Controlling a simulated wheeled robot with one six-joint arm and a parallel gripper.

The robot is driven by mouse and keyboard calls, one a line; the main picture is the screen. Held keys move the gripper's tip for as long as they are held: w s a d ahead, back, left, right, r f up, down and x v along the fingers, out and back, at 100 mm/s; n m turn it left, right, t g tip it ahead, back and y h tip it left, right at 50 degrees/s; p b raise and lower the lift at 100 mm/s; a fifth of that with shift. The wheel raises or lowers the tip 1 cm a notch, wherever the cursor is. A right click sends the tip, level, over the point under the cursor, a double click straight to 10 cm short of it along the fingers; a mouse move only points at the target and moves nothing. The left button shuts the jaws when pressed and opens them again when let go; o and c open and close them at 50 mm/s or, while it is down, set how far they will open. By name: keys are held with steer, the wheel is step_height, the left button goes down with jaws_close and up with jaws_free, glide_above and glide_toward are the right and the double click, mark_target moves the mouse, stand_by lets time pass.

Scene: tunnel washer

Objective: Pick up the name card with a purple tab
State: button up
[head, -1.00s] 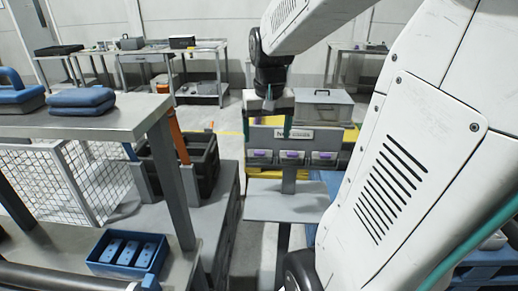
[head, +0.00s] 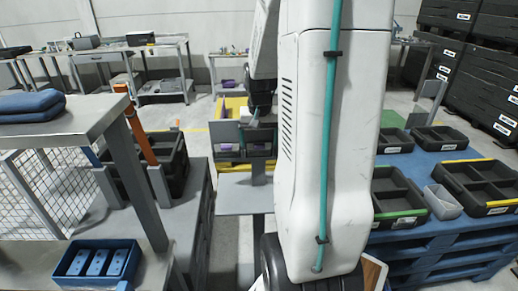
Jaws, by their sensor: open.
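The grey stand (head: 240,200) is in the middle of the head view, left of my arm. Its upper panel carries a row of small holders; one at the left shows a purple tab on a card (head: 226,148). The rest of the row is mostly hidden behind my gripper and arm. My gripper (head: 256,132) is open, in front of the upper part of the stand, and partly hidden by my own arm. I see nothing held in it. I cannot tell how far its fingers are from the cards.
A workbench (head: 70,125) with folded blue cloth (head: 30,106) stands at the left. Blue pallets (head: 440,240) with black trays (head: 398,190) fill the right. Some floor shows left of the stand.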

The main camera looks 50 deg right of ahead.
steer(key=shift+f, duration=0.15)
steer(key=c, duration=0.7)
steer(key=shift+c, duration=0.2)
